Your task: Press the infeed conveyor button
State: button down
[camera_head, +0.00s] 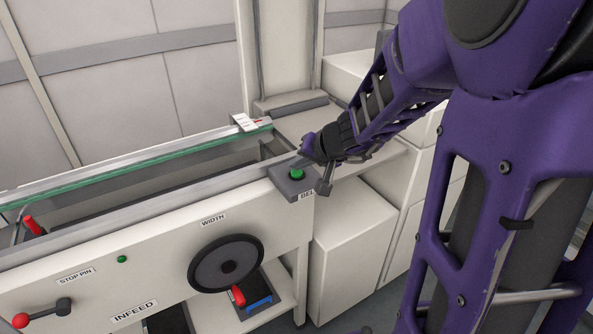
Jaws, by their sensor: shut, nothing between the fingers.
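A green button (296,174) sits on a grey box (289,190) at the right end of the infeed trolley's front rail. A label beside the box is partly hidden and reads "BEL". My gripper (312,171) is shut and empty, right at the button's upper right side. Its fingers overlap the box in the picture, and I cannot tell whether they touch the button. The trolley front (180,262) carries an "INFEED" label.
A black handwheel (226,263) marked "WIDTH" is below the button box. A red-knobbed lever (42,313) and a small green round part (122,259) are near the "STOP PIN" label. A glass-edged rail (140,164) runs behind. White cabinets (352,250) stand at right.

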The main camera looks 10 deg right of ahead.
aim_at(299, 175)
jog(key=shift+r+p, duration=2.3)
jog(key=shift+r, duration=0.75)
